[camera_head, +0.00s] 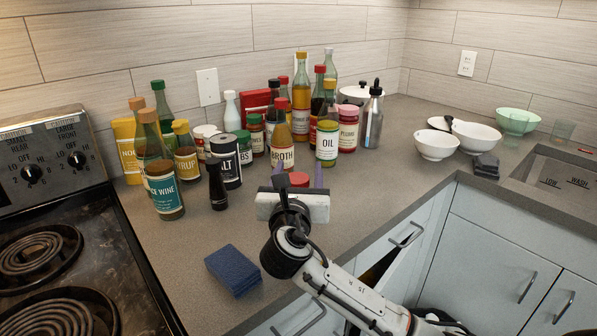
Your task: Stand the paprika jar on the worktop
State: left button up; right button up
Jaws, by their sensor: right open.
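My right gripper (298,174) is over the front part of the worktop (345,213), its two purple fingers apart and pointing toward the back wall. A red lid (298,180) shows between the fingers, just beyond the gripper's pale body. It may be the paprika jar, but its body and label are hidden, so I cannot tell how it rests. No label reading paprika shows among the other jars. My left gripper is not in view.
Several bottles and jars crowd behind the gripper, including the broth bottle (281,140) and oil bottle (327,137). Blue cloths (232,269) lie near the front edge. The stove (45,245) is at left; bowls (437,146) are at right. A front drawer (405,240) appears partly open.

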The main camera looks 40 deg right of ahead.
jog(key=shift+r, duration=0.1)
jog(key=v, duration=1.2)
